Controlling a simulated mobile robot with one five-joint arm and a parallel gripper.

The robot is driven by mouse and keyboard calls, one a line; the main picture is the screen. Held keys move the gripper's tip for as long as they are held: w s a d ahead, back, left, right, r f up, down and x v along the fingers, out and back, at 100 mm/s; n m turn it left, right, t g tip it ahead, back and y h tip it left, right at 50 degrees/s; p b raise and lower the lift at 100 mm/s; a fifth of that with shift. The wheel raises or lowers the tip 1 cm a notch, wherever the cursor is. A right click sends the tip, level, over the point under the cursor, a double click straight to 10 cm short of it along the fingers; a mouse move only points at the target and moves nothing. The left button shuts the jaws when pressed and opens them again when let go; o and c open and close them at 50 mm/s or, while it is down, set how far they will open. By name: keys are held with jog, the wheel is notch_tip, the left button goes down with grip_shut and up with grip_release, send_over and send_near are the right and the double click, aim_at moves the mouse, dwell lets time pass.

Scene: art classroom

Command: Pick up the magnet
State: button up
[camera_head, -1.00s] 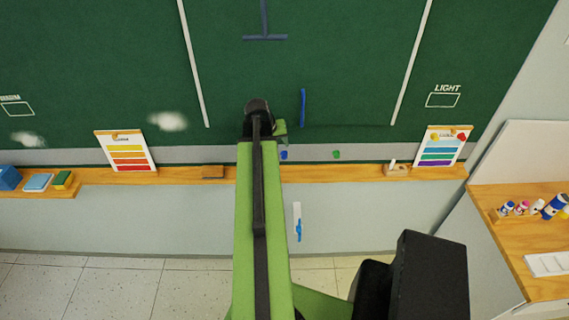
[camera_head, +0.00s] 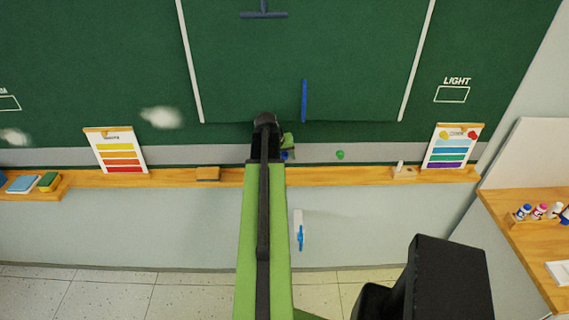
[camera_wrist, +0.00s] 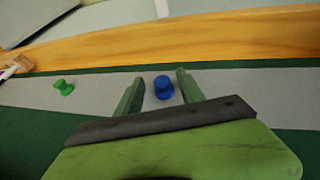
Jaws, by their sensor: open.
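A blue magnet (camera_head: 285,156) is on the grey strip below the green chalkboard, partly hidden by my gripper in the head view. In the wrist view the blue magnet (camera_wrist: 163,87) shows between my two open fingers, with a gap on each side. My gripper (camera_wrist: 160,87) is open and empty, its fingers reaching toward the strip. In the head view my gripper (camera_head: 288,143) is mostly hidden behind my arm. A green magnet (camera_head: 340,155) is on the same strip to the right; it shows left of my fingers in the wrist view (camera_wrist: 64,87).
A wooden ledge (camera_head: 330,176) runs below the strip. It carries a brown eraser (camera_head: 208,173), a small wooden holder (camera_head: 404,172) and colour charts (camera_head: 452,147). A blue-and-white object (camera_head: 299,230) is on the wall below. A wooden-topped table (camera_head: 520,240) stands at right.

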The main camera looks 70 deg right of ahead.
jog(key=shift+r, duration=0.1)
grip_shut()
